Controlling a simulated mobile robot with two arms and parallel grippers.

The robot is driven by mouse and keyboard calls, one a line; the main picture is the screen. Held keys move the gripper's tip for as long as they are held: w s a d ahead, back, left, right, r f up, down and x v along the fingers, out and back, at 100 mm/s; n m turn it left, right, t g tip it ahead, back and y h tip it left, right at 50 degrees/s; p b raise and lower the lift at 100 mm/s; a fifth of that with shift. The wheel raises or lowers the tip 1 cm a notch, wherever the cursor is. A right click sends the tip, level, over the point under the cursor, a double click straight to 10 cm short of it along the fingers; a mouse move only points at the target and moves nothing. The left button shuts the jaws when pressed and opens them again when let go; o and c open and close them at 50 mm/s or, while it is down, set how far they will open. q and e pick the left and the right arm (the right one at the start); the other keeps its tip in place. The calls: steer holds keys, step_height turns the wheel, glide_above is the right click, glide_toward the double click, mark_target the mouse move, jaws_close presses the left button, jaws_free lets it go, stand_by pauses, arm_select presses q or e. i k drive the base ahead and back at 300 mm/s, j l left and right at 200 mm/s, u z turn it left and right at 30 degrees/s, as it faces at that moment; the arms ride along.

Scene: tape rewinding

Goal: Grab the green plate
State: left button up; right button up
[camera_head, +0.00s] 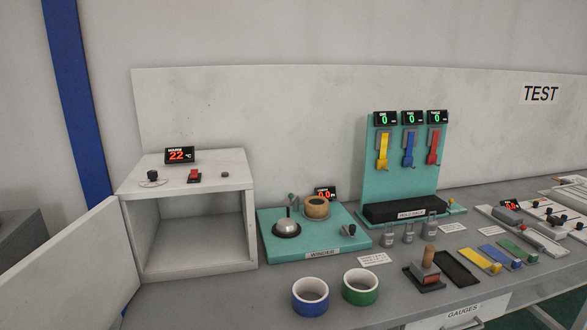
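The green plate (515,247) is a small flat strip lying on the grey bench on the right side of the head view. It is the rightmost of three similar strips, beside the blue plate (493,253) and the yellow plate (472,259). Neither of my grippers shows in this view, and nothing covers the plate.
A black tray (456,268) lies left of the strips, and panels with knobs (540,240) lie right. Behind stand metal weights (410,233) and a teal gauge stand (377,182). Blue (297,298) and green (375,289) tape rolls, a winder (272,247) and an open white box (132,235) are further left.

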mark_target(528, 259)
steer(key=i+j+z, duration=0.25)
steer(key=j, duration=1.2)
steer(key=j+z, duration=0.3)
steer(key=j, duration=1.15)
steer(key=l+u, duration=0.4)
steer(key=l, duration=2.45)
steer(key=i+l+u, duration=0.25)
steer(key=l, duration=1.45)
steer(key=l+u, duration=0.3)
steer(key=l, duration=1.4)
